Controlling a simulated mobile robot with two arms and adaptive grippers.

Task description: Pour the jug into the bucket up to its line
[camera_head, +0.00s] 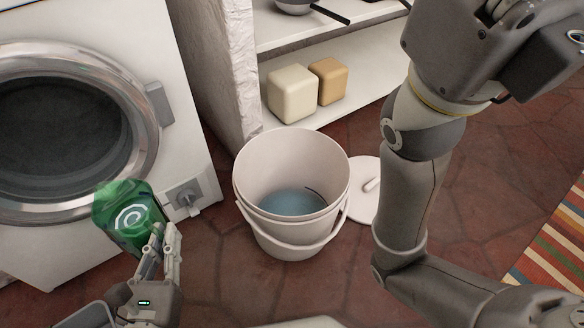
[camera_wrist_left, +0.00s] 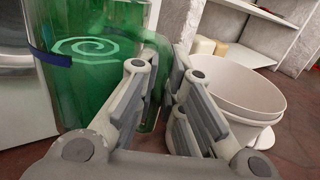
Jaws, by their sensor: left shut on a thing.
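The green translucent jug (camera_head: 113,214) with a white spiral mark is at the lower left, in front of the washing machine. My left gripper (camera_head: 158,240) is shut on it at its right side. In the left wrist view the jug (camera_wrist_left: 92,85) fills the left, and the fingers (camera_wrist_left: 163,88) close on its handle side. The white bucket (camera_head: 262,226) stands on the floor right of the jug, apart from it. Bluish liquid (camera_head: 292,203) lies in its bottom, and a short dark line (camera_head: 314,191) shows on the inner wall. My right gripper (camera_head: 497,12) is cut off at the top edge; its fingers are unclear.
A white lid (camera_head: 368,198) lies on the tiled floor right of the bucket. The washing machine (camera_head: 182,138) stands at left. A white shelf (camera_head: 325,113) behind the bucket holds a cream block (camera_head: 292,93) and a tan block (camera_head: 328,81). A striped rug (camera_head: 556,247) lies far right.

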